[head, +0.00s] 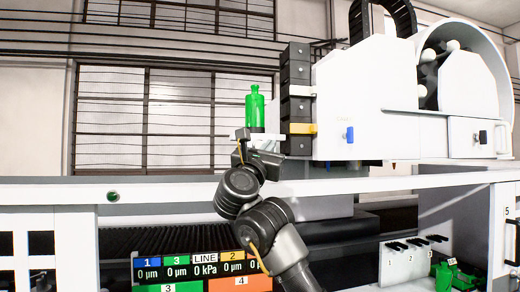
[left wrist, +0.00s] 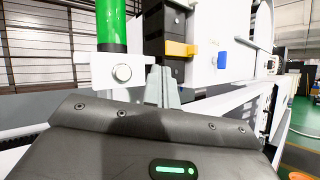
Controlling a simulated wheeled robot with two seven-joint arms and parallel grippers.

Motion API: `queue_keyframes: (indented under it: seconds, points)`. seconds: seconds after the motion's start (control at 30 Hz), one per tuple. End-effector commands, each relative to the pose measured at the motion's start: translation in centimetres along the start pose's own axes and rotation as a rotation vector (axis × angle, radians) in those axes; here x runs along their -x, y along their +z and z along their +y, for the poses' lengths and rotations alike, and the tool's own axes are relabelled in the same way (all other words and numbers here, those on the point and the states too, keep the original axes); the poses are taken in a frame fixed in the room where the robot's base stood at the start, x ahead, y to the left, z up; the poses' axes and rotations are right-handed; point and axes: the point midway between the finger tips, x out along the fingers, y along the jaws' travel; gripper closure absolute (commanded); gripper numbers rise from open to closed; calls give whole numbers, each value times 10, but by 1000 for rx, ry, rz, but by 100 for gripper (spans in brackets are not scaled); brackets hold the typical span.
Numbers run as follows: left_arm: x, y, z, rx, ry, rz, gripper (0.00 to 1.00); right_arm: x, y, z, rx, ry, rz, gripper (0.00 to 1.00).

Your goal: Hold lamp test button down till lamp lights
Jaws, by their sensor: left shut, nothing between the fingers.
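The green lamp (head: 255,108) is a bottle-shaped column at the back, in front of the window; its lower part shows in the left wrist view (left wrist: 111,28). I cannot tell from its bright green colour whether it is lit. Below it, a round pale test button (left wrist: 122,72) sits on a white bracket (left wrist: 98,75). My left gripper (head: 244,140) is raised just below the lamp and hides part of the bracket. In the left wrist view its closed, empty fingers (left wrist: 162,86) appear right of the button. Contact with the button is not visible. My right gripper is out of view.
A dark stacked column with a yellow block (left wrist: 180,49) stands right of the lamp, beside the white machine (head: 370,85) with a blue latch (head: 349,135). A white rail (head: 160,190) crosses below. A coloured display panel (head: 190,270) is lower down.

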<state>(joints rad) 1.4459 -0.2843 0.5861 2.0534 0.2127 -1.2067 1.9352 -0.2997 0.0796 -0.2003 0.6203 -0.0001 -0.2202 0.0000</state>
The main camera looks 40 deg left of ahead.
Motion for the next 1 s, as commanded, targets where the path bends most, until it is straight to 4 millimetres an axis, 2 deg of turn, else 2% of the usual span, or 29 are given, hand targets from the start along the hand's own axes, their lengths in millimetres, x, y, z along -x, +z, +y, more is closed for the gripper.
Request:
queue_keyframes:
  seconds: [0.03,0.17,0.5,0.7,1.0]
  points:
    - [-1,-7,2,0,1,1,100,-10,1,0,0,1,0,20]
    - [-11,-18,10,0,0,0,100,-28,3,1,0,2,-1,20]
    - [-43,-37,33,1,0,1,100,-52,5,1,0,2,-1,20]
    - [-53,-42,39,1,-1,0,100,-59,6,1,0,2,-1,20]
    - [-56,-41,41,1,0,-1,100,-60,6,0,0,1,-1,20]
